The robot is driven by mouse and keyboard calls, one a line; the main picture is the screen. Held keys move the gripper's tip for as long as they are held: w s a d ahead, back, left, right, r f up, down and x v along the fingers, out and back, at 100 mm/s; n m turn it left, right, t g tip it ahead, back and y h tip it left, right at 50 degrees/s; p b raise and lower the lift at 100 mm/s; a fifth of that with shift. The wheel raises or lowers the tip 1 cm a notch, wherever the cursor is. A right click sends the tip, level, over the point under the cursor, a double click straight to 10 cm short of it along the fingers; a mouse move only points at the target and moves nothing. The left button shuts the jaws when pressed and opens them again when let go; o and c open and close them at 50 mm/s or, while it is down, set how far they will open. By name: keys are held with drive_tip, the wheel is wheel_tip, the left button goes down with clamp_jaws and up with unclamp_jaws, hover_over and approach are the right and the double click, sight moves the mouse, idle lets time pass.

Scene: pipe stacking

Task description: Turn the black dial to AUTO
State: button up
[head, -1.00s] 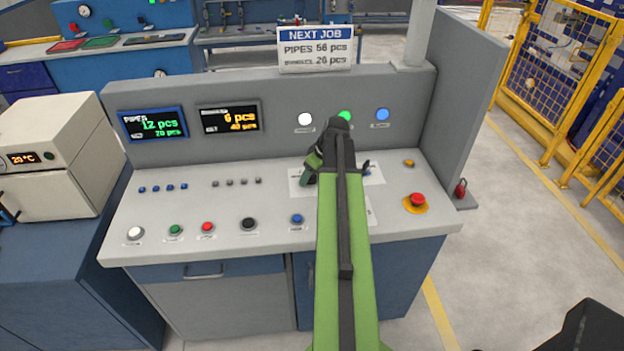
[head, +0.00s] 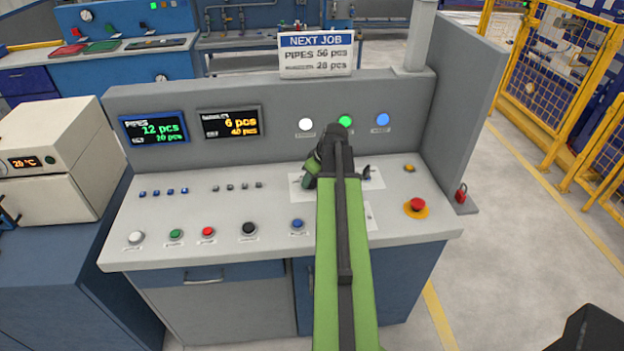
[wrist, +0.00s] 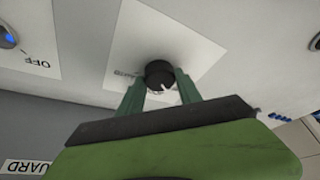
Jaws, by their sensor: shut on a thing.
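The black dial (wrist: 158,73) shows in the wrist view as a round knob with a white pointer mark. It sits on a white label plate (wrist: 190,45) on the panel. My gripper (wrist: 160,82) has its two green fingers on either side of the dial, shut on it. In the head view my gripper (head: 312,178) is down at the white plate, and my arm hides the dial there.
The grey console (head: 200,212) carries several push buttons in front. A small black switch (head: 367,172) stands right of my arm. A red emergency button (head: 417,205) is farther right. Two displays and three lamps are on the back wall. A NEXT JOB sign (head: 315,52) stands on top.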

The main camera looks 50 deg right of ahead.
drive_tip(key=m+h, duration=0.1)
drive_tip(key=m, duration=0.1)
drive_tip(key=m+h, duration=0.1)
drive_tip(key=m, duration=0.2)
drive_tip(key=shift+a+g, duration=0.2)
drive_tip(key=shift+g, duration=0.1)
drive_tip(key=m+g+h, duration=0.1)
drive_tip(key=m, duration=0.5)
drive_tip(key=shift+w+a+g+h, duration=0.1)
drive_tip(key=shift+w+g+h, duration=0.05)
drive_tip(key=shift+g+h, duration=0.25)
drive_tip(key=m, duration=0.2)
drive_tip(key=m+g, duration=0.1)
drive_tip(key=m, duration=0.1)
drive_tip(key=m+g, duration=0.1)
drive_tip(key=m, duration=0.1)
drive_tip(key=shift+w+m+h, duration=0.25)
drive_tip(key=shift+m+h, duration=0.05)
drive_tip(key=shift+m, duration=0.1)
drive_tip(key=shift+m+g, duration=1)
drive_tip(key=shift+m, duration=1.5)
drive_tip(key=o, duration=1.4)
drive_tip(key=shift+c, duration=0.2)
